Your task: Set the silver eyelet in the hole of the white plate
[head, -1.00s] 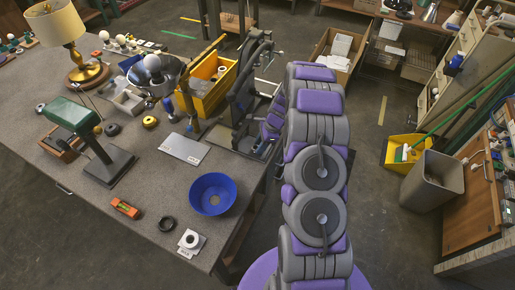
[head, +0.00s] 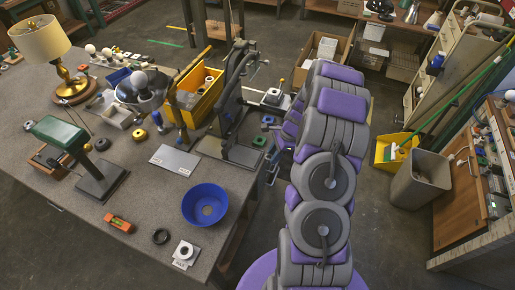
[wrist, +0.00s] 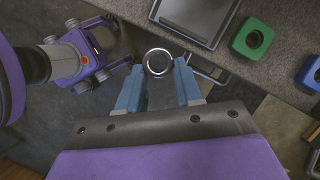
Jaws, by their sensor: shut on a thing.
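The silver eyelet (wrist: 158,63) is a shiny ring between the fingertips in the wrist view. My gripper (wrist: 159,76) is shut on it, with one blue finger at each side. They are out over the floor, just off the table edge. In the head view my arm hides most of the gripper. A small white plate (head: 181,262) with a raised ring around a dark centre lies at the table's front edge. Another pale plate with a round part (head: 271,97) stands at the far right edge. I cannot tell which is the task's plate.
A green block (head: 259,141) and a blue block (head: 268,119) sit along the table's right edge, near my gripper. A dark press (head: 233,100) stands beside them. A blue bowl (head: 205,204) and a black ring (head: 160,236) are nearer the front.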

